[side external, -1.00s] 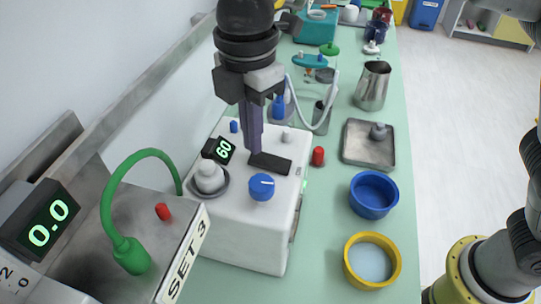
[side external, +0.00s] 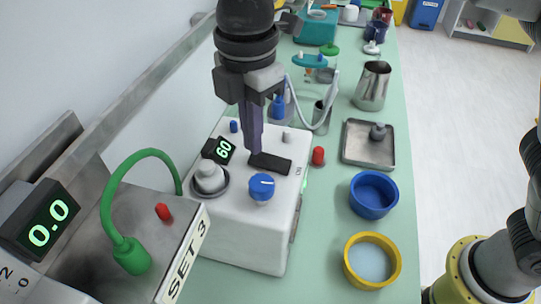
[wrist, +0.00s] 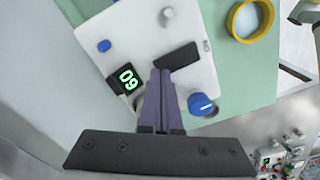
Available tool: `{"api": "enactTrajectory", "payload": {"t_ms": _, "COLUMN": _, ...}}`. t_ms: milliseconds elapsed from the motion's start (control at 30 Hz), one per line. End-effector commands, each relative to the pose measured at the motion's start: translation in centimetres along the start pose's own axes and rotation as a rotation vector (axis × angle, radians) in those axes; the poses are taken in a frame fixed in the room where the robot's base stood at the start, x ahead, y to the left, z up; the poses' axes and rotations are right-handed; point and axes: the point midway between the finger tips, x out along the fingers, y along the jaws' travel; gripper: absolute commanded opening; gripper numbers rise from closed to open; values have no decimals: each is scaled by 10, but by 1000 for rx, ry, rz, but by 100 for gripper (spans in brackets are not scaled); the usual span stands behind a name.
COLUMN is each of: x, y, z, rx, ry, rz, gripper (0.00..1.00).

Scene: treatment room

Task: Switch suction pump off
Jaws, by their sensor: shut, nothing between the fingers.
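The suction pump (side external: 245,228) is a white box on the green counter. On its top are a small display (side external: 219,150) reading 60, a blue knob (side external: 261,187) with a white line, and a flat black bar (side external: 271,163). My gripper (side external: 252,153) is shut and empty, pointing down just over the pump's top beside the left end of the black bar. In the wrist view its fingertips (wrist: 160,72) are together beside the black bar (wrist: 178,57), with the blue knob (wrist: 200,104) to the right. I cannot tell whether the fingertips touch the bar.
A red cap (side external: 318,155), a blue bowl (side external: 373,194) and a yellow bowl (side external: 371,260) stand right of the pump. A metal tray (side external: 354,151) and a steel jug (side external: 373,86) are behind them. A scale with a green hose (side external: 132,254) is at the near left.

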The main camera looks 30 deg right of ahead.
Motion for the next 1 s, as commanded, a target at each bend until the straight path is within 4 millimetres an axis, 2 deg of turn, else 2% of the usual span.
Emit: {"api": "enactTrajectory", "payload": {"t_ms": 1000, "x": 13, "y": 0, "z": 0, "rx": 0, "ry": 0, "rz": 0, "gripper": 0}}
